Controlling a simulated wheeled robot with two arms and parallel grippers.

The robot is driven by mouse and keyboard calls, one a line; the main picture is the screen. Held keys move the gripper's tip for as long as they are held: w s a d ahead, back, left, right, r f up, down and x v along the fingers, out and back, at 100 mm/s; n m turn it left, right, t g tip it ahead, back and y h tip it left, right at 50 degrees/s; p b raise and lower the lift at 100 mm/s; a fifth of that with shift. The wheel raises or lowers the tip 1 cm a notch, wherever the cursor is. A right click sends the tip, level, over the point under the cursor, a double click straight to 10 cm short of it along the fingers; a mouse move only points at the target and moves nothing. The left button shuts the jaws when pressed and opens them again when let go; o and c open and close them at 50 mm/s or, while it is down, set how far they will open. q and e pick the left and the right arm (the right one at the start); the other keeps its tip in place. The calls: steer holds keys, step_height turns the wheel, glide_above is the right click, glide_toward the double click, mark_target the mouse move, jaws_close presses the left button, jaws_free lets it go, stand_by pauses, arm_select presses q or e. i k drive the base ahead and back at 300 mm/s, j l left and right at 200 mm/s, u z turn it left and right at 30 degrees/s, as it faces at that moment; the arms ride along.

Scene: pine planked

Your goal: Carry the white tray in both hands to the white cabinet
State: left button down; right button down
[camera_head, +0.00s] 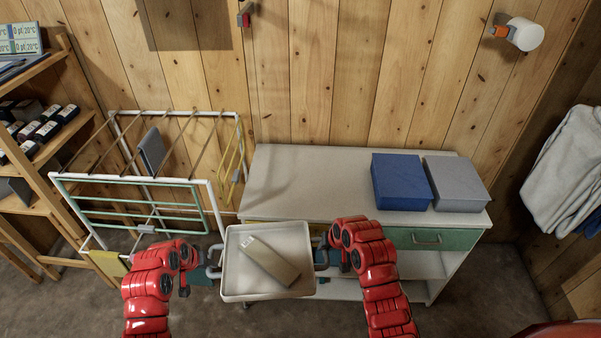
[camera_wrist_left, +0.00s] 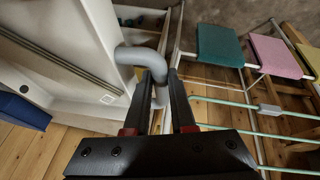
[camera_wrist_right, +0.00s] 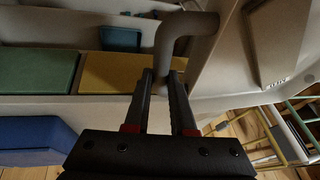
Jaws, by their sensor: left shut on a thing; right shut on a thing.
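The white tray (camera_head: 234,272) is held level between my two grippers in the head view, in front of the cabinet. A flat greyish-beige box (camera_head: 268,262) with a small label lies in it. My left gripper (camera_head: 205,273) is shut on the tray's left grey handle, which shows between the fingers in the left wrist view (camera_wrist_left: 157,62). My right gripper (camera_head: 326,262) is shut on the right handle, seen in the right wrist view (camera_wrist_right: 178,40). The white cabinet (camera_head: 310,180) stands behind the tray, with a pale top and a green drawer (camera_head: 433,239).
A blue box (camera_head: 401,181) and a grey box (camera_head: 455,184) occupy the cabinet top's right side; its left and middle are clear. A white drying rack (camera_head: 150,180) stands left of the cabinet. A wooden shelf (camera_head: 40,150) is at far left. Towels (camera_head: 568,165) hang at right.

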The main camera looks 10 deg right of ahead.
mark_target(307, 178)
steer(key=i+l, duration=1.05)
steer(key=i, duration=0.2)
